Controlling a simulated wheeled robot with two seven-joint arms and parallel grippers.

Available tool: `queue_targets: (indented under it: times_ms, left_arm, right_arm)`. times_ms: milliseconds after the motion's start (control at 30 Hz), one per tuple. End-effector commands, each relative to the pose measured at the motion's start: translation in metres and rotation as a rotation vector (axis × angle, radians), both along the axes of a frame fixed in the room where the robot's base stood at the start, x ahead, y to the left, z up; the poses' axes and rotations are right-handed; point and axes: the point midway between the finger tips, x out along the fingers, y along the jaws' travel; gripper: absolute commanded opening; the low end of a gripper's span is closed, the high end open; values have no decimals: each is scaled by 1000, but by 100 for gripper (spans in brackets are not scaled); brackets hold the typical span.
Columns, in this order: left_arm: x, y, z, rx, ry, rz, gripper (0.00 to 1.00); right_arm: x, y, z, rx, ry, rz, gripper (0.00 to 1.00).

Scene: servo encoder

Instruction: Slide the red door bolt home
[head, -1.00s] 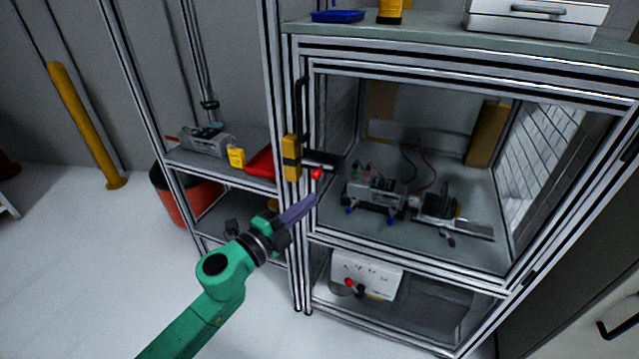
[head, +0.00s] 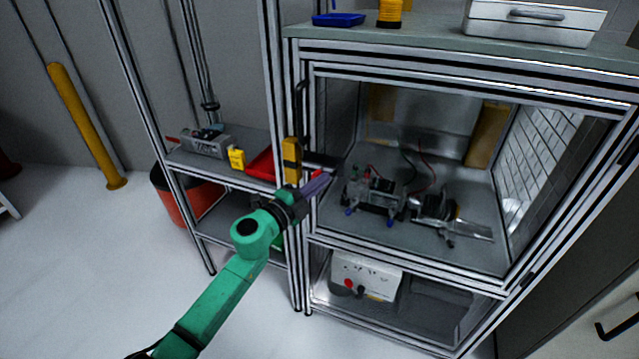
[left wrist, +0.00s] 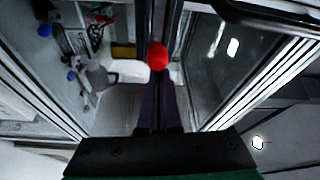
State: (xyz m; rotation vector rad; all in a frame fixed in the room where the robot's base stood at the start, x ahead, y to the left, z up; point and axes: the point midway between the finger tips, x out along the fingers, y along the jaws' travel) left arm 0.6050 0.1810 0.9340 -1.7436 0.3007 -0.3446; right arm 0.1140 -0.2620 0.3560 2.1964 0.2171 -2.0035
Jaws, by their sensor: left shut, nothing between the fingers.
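The red knob of the door bolt (left wrist: 158,57) shows in the left wrist view, just beyond my fingertips. In the head view only a bit of red bolt (head: 317,174) shows, at the left post of the enclosure, partly hidden behind my fingers. My left gripper (head: 326,180) is shut with nothing between its purple fingers, and its tips are at the knob. In the left wrist view the fingers (left wrist: 160,105) point straight at the knob; I cannot tell whether they touch it. My right gripper is in neither view.
A yellow and black box (head: 291,160) and a dark handle (head: 302,95) sit on the post just above my gripper. The enclosure holds a servo bench device (head: 375,192) with wires. A shelf (head: 205,165) with a red tray (head: 262,162) stands left.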

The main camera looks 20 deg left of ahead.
Motion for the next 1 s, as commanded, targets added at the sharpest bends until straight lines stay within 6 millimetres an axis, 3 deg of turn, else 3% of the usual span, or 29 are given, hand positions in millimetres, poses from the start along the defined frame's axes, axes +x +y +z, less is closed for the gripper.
queue_targets:
  times_ms: [333,600,1000]
  left_arm:
    - [0,4,0,0,0,1,0]
    - [2,34,-1,1,0,2,0]
    - [3,35,2,0,0,4,0]
  right_arm:
    - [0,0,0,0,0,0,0]
    - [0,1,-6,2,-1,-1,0]
    - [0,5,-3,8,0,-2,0]
